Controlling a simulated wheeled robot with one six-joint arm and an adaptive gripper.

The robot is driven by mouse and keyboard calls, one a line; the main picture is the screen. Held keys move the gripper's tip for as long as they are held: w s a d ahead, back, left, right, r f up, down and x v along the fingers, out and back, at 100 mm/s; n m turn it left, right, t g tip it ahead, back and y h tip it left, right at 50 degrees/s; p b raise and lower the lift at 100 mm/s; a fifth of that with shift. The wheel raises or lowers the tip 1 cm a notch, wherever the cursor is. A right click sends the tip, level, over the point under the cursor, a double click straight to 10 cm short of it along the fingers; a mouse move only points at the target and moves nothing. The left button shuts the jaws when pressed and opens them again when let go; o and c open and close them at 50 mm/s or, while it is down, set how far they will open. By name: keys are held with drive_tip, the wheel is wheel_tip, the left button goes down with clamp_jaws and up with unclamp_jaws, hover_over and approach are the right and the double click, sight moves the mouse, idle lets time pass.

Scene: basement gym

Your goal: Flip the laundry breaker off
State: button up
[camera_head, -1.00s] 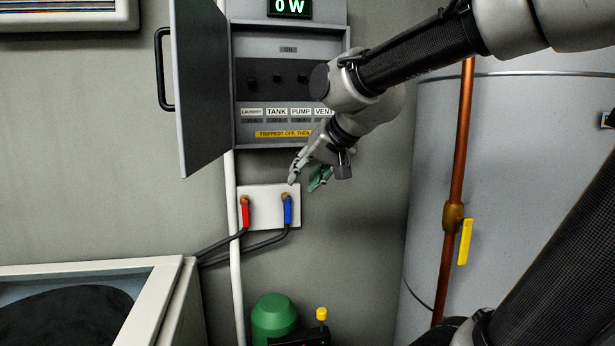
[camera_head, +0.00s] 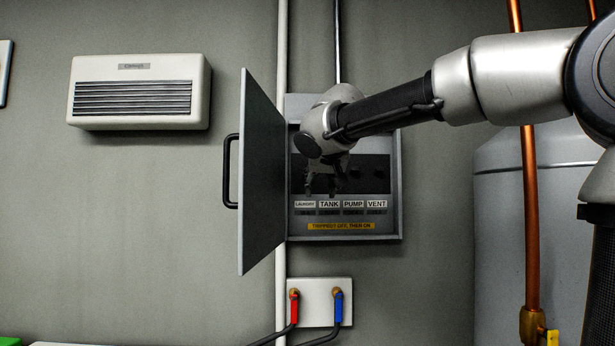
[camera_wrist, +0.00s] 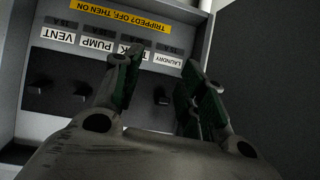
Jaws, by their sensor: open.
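The grey breaker panel (camera_head: 394,215) is on the wall with its door open. The "LAUNDRY" label (camera_head: 305,204) is leftmost in the row with "TANK", "PUMP" and "VENT". In the head view my gripper (camera_head: 320,184) is in front of the panel's left part, above that label, and hides the switches there. The wrist view is upside down. In it a dark switch (camera_wrist: 160,96), in line with the "LAUNDRY" label (camera_wrist: 168,59), shows between my two green-padded fingers. My gripper (camera_wrist: 160,88) is open. Contact with the switch cannot be told.
The open panel door (camera_head: 262,180) stands out close to the left of my gripper. The pump and vent switches (camera_head: 368,172) are to the right. A white plate (camera_head: 318,318) with red and blue handles is below. A copper pipe (camera_head: 529,220) and grey tank (camera_head: 495,230) stand right.

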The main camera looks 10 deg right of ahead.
wheel_tip(320, 180, up, 7)
drive_tip(key=w+a+t+h, duration=0.1)
drive_tip(key=w+a+t, duration=0.1)
drive_tip(key=w+a, duration=0.1)
drive_tip(key=x, duration=0.7)
drive_tip(key=shift+f, duration=0.3)
drive_tip(key=shift+d, duration=0.15)
clamp_jaws()
